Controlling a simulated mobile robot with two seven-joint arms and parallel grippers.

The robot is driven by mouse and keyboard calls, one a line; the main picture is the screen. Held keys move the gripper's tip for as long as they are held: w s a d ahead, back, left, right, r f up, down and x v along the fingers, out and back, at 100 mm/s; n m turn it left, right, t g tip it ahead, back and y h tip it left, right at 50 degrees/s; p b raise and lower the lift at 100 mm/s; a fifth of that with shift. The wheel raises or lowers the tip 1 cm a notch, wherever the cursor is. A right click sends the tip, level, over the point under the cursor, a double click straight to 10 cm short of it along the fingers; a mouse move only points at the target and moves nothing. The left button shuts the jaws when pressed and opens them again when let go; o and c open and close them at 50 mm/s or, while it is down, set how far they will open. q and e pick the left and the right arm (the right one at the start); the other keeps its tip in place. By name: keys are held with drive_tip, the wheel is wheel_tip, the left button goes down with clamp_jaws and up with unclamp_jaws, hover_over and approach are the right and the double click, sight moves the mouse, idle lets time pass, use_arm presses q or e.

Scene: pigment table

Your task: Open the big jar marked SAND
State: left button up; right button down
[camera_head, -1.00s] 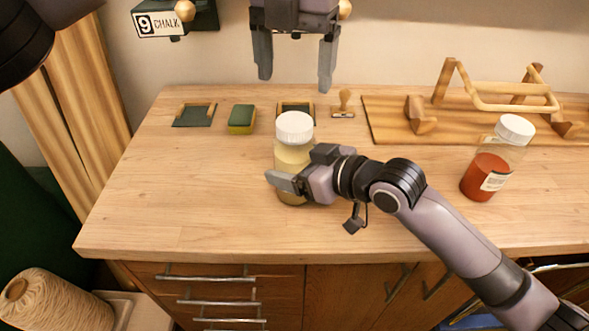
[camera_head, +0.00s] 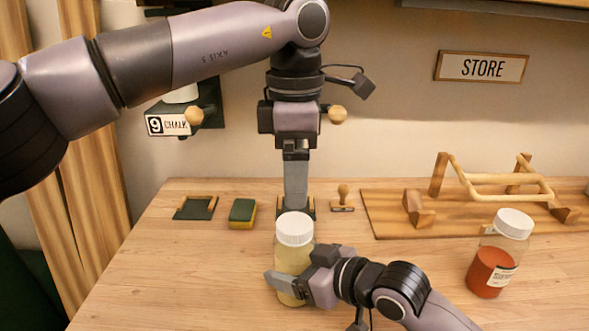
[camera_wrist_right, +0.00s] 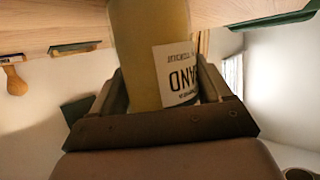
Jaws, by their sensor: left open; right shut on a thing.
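The big jar (camera_head: 291,258) is clear with pale sand-coloured contents and a white lid (camera_head: 294,229), which is on. It is upright at the counter's middle. In the right wrist view the jar (camera_wrist_right: 145,50) shows a white label reading "AND", upside down. My right gripper (camera_head: 287,285) is shut on the jar's body from the right; its fingers (camera_wrist_right: 162,90) flank the jar in the wrist view. My left gripper (camera_head: 296,203) points straight down above and seemingly behind the lid, open and empty. I see it edge-on, so one finger hides the other.
A second white-lidded jar (camera_head: 492,270) with red contents stands at the right. A wooden rack (camera_head: 490,195) on a board is behind it. A green and yellow sponge (camera_head: 242,213), a dark tray (camera_head: 195,208) and a wooden stamp (camera_head: 343,197) lie along the back.

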sight(295, 223)
use_arm(q)
drive_tip(key=m, duration=1)
drive_tip(key=shift+m, duration=0.4)
drive_tip(key=m, duration=1.2)
drive_tip(key=shift+f, duration=4)
drive_tip(key=shift+c, duration=0.3)
